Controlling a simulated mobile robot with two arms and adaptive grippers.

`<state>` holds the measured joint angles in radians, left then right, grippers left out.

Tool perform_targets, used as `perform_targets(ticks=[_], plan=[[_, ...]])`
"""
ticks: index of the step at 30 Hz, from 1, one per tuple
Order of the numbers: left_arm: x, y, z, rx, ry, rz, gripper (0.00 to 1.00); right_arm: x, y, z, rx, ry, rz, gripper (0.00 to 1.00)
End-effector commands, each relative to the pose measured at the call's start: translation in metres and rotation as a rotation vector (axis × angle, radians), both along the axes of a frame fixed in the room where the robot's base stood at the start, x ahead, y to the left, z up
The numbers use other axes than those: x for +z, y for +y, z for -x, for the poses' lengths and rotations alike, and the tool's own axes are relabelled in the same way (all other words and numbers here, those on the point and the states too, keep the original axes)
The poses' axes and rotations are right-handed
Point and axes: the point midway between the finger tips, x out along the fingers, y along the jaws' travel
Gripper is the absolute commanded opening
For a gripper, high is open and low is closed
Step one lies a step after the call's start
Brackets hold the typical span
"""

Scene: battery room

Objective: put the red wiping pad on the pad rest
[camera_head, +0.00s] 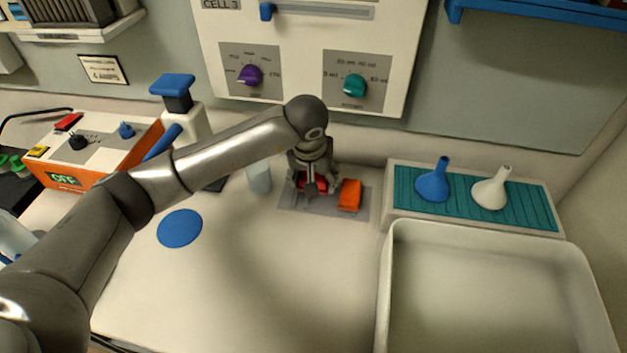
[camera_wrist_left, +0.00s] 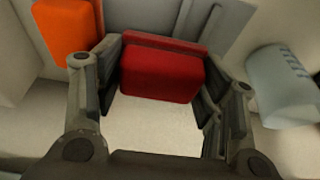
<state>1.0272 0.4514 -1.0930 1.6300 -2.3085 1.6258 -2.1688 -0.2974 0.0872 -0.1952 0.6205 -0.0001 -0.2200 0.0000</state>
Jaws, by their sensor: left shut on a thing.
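The red wiping pad (camera_wrist_left: 162,76) is between the fingers of my left gripper (camera_wrist_left: 160,90) in the left wrist view. The gripper is shut on it. In the head view my left gripper (camera_head: 316,184) is over the grey pad rest (camera_head: 293,199), and a bit of the red pad (camera_head: 314,185) shows between the fingers. The pad is at or just above the rest; I cannot tell whether it touches. An orange pad (camera_head: 349,195) sits on the right part of the rest, beside my gripper. My right gripper is not in view.
A clear beaker (camera_head: 259,178) stands just left of the rest. A blue disc (camera_head: 179,228) lies on the counter. A white tub (camera_head: 390,290) and a teal rack with two funnels (camera_head: 530,206) are at right. The front middle counter is clear.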

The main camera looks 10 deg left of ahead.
Motion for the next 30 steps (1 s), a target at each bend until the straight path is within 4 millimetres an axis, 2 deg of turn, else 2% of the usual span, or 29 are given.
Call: perform_targets(ticks=[1, 6, 18, 19, 20, 21, 30], plan=[[-0.006, 0.000, 0.003, -0.001, 0.008, -0.001, 0.41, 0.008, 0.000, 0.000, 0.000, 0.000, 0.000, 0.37], [-0.021, 0.000, 0.002, 0.000, 0.004, 0.000, 0.41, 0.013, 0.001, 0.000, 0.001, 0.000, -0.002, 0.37], [-0.028, 0.001, 0.001, 0.000, 0.002, -0.001, 0.41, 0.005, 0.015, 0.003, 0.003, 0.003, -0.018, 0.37], [-0.027, 0.000, 0.001, 0.000, 0.002, -0.001, 0.66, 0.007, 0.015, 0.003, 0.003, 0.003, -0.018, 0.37], [-0.026, 0.000, 0.001, 0.000, 0.002, -0.001, 0.70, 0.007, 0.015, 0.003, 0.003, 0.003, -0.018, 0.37], [-0.026, 0.000, 0.001, 0.000, 0.002, -0.001, 0.73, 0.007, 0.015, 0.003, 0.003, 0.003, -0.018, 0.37], [-0.025, 0.000, 0.002, 0.000, 0.003, -0.001, 0.73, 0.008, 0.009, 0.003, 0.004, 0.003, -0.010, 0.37]])
